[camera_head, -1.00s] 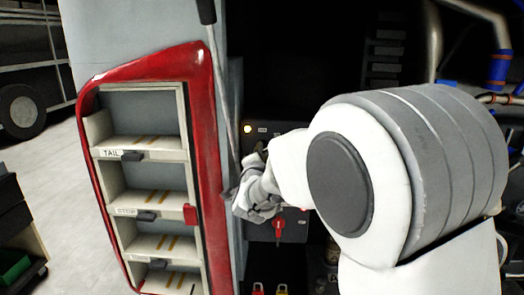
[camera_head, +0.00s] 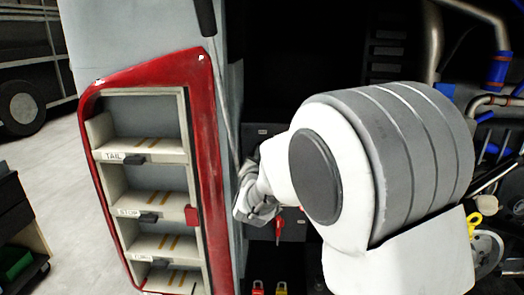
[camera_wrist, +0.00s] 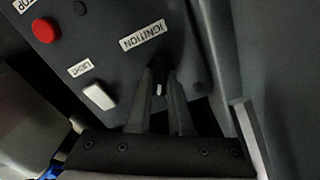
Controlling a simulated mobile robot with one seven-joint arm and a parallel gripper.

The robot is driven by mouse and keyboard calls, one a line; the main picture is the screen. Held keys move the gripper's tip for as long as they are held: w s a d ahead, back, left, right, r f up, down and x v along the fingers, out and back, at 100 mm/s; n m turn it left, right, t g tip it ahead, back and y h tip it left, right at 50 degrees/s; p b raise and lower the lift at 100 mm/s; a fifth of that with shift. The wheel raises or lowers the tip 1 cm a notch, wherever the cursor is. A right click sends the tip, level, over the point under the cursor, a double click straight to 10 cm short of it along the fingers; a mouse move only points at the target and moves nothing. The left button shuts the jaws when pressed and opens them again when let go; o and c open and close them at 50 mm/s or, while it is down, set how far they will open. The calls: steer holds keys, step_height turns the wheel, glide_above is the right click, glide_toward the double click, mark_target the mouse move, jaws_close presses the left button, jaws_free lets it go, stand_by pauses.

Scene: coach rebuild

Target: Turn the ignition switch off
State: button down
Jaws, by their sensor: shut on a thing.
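The ignition switch (camera_wrist: 161,72) is a small dark knob with a pale mark, below the IGNITION label (camera_wrist: 142,35) in the wrist view. My gripper (camera_wrist: 159,98) has its two fingers on either side of the knob, shut on it. In the head view my gripper (camera_head: 257,203) is at the dark control panel (camera_head: 292,228). The switch is hidden there behind my gripper and arm.
In the wrist view a red STOP button (camera_wrist: 45,31) and a white LIGHT rocker (camera_wrist: 98,96) sit near the switch. In the head view a red rotary handle (camera_head: 279,228) is just below my gripper. A red-framed shelf unit (camera_head: 209,150) stands close on the left.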

steer(key=n+p, duration=0.2)
steer(key=n, duration=0.4)
steer(key=shift+p, duration=0.35)
steer(key=c, duration=0.6)
jaws_free()
steer(key=shift+c, duration=0.2)
steer(key=s+b, duration=0.1)
steer(key=s, duration=0.8)
steer(key=shift+a, duration=0.2)
